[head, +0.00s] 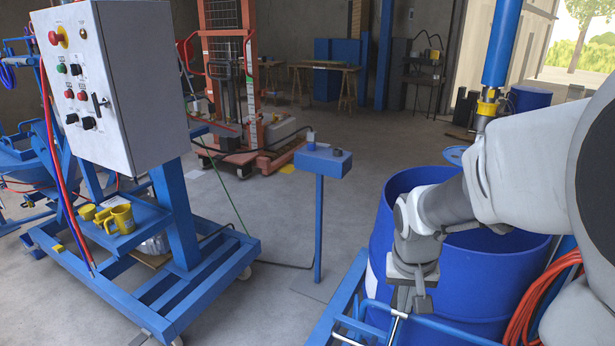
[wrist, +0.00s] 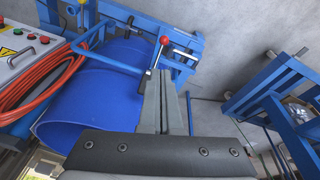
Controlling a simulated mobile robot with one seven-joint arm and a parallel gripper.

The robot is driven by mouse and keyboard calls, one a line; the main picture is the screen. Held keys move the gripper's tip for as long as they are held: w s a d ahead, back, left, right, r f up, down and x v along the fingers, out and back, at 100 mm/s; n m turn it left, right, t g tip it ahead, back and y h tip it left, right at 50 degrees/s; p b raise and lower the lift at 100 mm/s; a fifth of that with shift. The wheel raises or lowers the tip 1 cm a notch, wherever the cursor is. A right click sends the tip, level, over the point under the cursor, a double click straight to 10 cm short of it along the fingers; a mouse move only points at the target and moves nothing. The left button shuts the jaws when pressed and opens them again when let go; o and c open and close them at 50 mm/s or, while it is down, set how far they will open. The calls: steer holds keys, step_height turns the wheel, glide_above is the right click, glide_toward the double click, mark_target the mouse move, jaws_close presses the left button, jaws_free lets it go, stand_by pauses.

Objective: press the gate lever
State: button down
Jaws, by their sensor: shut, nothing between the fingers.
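The gate lever (wrist: 159,54) shows in the wrist view as a thin rod with a red ball knob, at the blue frame beside the drum. My gripper (wrist: 163,74) is shut and empty, with its fingertips just below the lever in that picture. I cannot tell whether they touch it. In the head view my gripper (head: 420,304) points down in front of the blue drum (head: 460,284), above the blue gate rail (head: 440,325). The red knob cannot be made out in the head view.
A wheeled blue stand carries a grey control box (head: 150,80) at the left. A small blue pedestal box (head: 322,162) stands left of the drum. A coiled orange hose (head: 540,295) hangs at the right.

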steer(key=s+d+f+m+t+y+b, duration=0.1)
steer(key=d+f+m+y+b, duration=0.25)
steer(key=f, duration=0.65)
steer(key=s+d+f+m+y+b, duration=0.15)
steer(key=f+m, duration=0.35)
steer(key=f, duration=0.5)
steer(key=d+f+m+t+y+b, duration=0.1)
steer(key=d+f+m+y+b, duration=0.25)
steer(key=f, duration=0.65)
steer(key=shift+w+d+f+m+t+b, duration=0.1)
steer(key=shift+w+d+m+t+b, duration=0.3)
steer(key=shift+d+m+t, duration=0.5)
steer(key=shift+w+d+f+m+t+b, duration=0.15)
steer(key=shift+w+d+m+t, duration=0.45)
steer(key=shift+m+t, duration=0.45)
steer(key=shift+w+d+f+m+t+b, duration=0.1)
steer(key=shift+w+d+m+t+b, duration=0.25)
steer(key=shift+d+m+t, duration=0.65)
steer(key=shift+a+h, duration=0.25)
steer(key=b+x, duration=0.3)
steer(key=x, duration=0.7)
steer(key=shift+s+a+r+b, duration=0.2)
steer(key=shift+s+a+r, duration=0.1)
steer(key=shift+a+r, duration=0.4)
steer(key=shift+s+a+r+b, duration=0.2)
steer(key=shift+s+a+r, duration=0.15)
steer(key=shift+r, duration=0.6)
